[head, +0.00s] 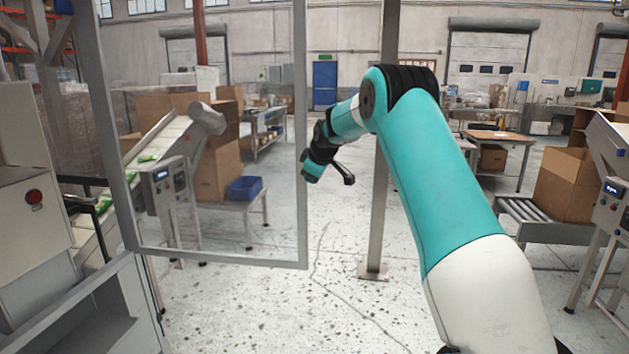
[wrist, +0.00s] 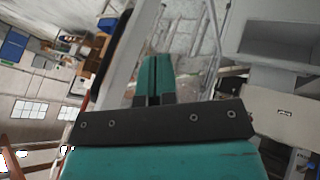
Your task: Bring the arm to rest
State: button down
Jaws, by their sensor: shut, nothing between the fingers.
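My arm, teal and white, reaches forward from the lower right in the head view and bends at a black elbow. My gripper (head: 348,178) is at its far end, dark and small, in the air just right of the grey-framed clear panel. In the wrist view my gripper (wrist: 154,62) shows two teal fingers lying together, with nothing between them. Whether the arm touches the panel frame cannot be told.
The clear panel's grey frame (head: 303,150) stands left of my gripper. A grey post (head: 381,215) rises behind my arm. A conveyor (head: 165,140) and a blue bin (head: 245,188) are at left. A cardboard box (head: 568,185) stands at right. The speckled floor ahead is open.

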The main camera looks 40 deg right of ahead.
jog(key=s+a+r+g+y, duration=0.15)
jog(key=s+a, duration=0.25)
jog(key=a, duration=0.5)
jog(key=s+a+r+y, duration=0.1)
jog(key=s+a+r, duration=0.1)
jog(key=s+a, duration=0.5)
jog(key=s+a+r+g+y, duration=0.1)
jog(key=s+a+y, duration=0.1)
jog(key=a, duration=0.9)
jog(key=s+a+f+g, duration=0.1)
jog(key=s+a, duration=0.4)
jog(key=s, duration=0.5)
jog(key=s+a+f+n+g+y, duration=0.1)
jog(key=s+a, duration=0.3)
jog(key=s, duration=0.6)
jog(key=s+a+f+g, duration=0.1)
jog(key=s+a, duration=0.4)
jog(key=s, duration=0.5)
jog(key=shift+s+a+g+y, duration=0.2)
jog(key=shift+a+g+y, duration=0.15)
jog(key=shift+g, duration=0.5)
